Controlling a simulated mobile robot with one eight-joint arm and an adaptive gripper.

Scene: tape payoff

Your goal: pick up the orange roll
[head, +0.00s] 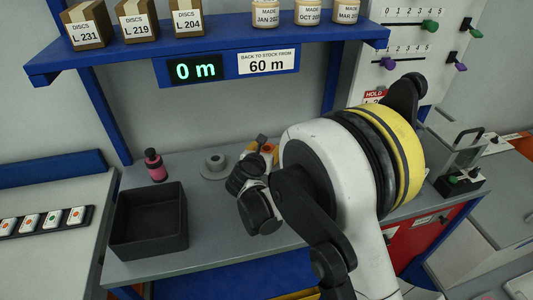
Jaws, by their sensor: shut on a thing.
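The orange roll (269,149) shows as a small orange patch with a pale middle, near the back of the grey bench. My arm hides much of it. My gripper (260,150) is at the orange roll, behind my dark wrist, and is shut on it. Its fingers are mostly hidden, and I cannot tell whether the roll is clear of the bench. A tan piece (249,150) shows just left of the orange roll.
A black open bin (148,248) stands at the bench's front left. A pink-and-black bottle (155,165) and a grey ring-shaped piece (213,166) stand behind it. A blue shelf (225,46) with boxes and jars overhangs the back. A green-lit display (195,70) reads 0 m.

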